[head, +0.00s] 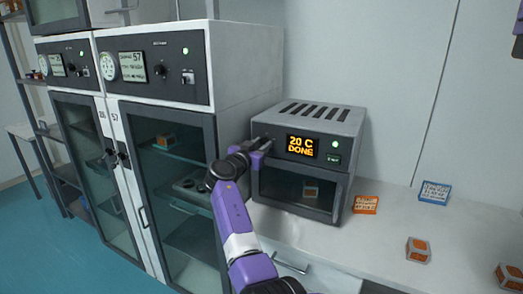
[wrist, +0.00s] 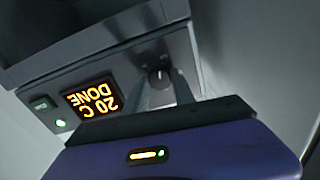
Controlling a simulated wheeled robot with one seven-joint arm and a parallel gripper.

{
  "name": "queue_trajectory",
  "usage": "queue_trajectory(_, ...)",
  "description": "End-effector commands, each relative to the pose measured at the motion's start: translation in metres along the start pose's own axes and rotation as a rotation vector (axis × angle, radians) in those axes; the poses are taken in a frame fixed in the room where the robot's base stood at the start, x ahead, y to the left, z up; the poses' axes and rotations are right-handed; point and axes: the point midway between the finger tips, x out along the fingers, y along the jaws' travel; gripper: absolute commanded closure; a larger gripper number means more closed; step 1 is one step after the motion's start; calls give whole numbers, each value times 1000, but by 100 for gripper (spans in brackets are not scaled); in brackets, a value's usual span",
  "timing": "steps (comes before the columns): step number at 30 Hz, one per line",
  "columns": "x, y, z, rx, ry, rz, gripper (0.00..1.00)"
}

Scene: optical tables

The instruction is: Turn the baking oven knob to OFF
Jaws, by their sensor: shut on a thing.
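The small grey baking oven (head: 325,123) stands on the white counter, its door closed. Its display (head: 301,147) reads "20 C DONE" in orange and shows upside down in the wrist view (wrist: 92,98). The dark round knob (wrist: 160,77) has a light pointer mark; the tiny labels around it are unreadable. My gripper (head: 264,145) is at the left end of the oven's front panel and hides the knob in the head view. In the wrist view, its two fingers (wrist: 165,88) are shut on the knob, one on each side.
Tall glass-door cabinets (head: 160,165) stand to the left of the oven. Orange boxes (head: 418,250), an orange card (head: 366,204) and a blue-edged card (head: 434,192) lie on the counter to the right. A green light (head: 335,143) glows on the oven panel.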

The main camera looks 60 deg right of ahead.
Motion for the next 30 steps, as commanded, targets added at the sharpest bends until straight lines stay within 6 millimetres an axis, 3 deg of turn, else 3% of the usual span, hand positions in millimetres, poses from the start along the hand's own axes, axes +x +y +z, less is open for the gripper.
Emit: queue_trajectory(30,0,-1,0,-967,-1,1,100)
